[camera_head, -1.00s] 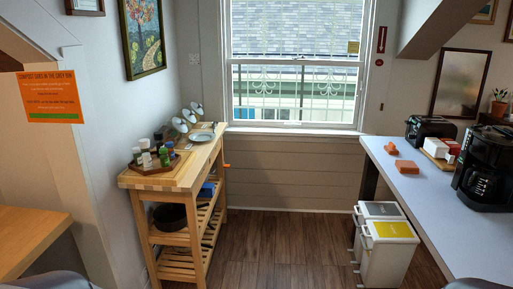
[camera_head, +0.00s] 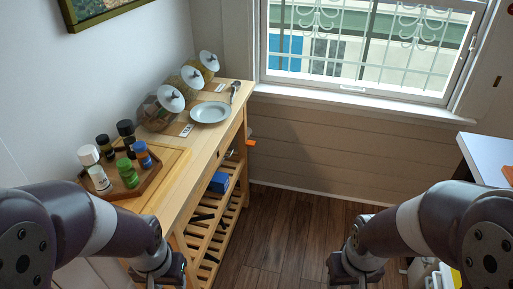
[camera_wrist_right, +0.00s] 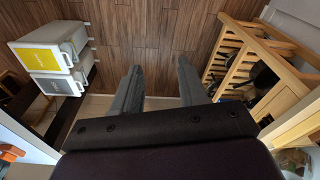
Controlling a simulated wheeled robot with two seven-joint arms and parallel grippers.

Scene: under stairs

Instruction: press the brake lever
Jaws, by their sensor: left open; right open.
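A light wooden cart (camera_head: 200,160) with slatted lower shelves stands against the left wall. A small orange piece (camera_head: 251,143) sticks out from its right side; I cannot tell whether this is the brake lever. The cart's feet are out of frame or hidden, and no other lever is clear. My left gripper (camera_head: 165,278) is at the bottom edge, in front of the cart, partly cut off and open. My right gripper (camera_head: 352,279) is at the bottom edge over the floor, right of the cart. In the right wrist view its fingers (camera_wrist_right: 160,88) are apart, with nothing between them.
The cart top holds a tray (camera_head: 145,186) of bottles, a plate (camera_head: 210,112) and several lidded jars (camera_head: 168,98). White bins (camera_wrist_right: 50,55) stand on the floor opposite the cart (camera_wrist_right: 238,60). A white counter (camera_head: 488,150) is at right. Wooden floor (camera_head: 275,235) between is clear.

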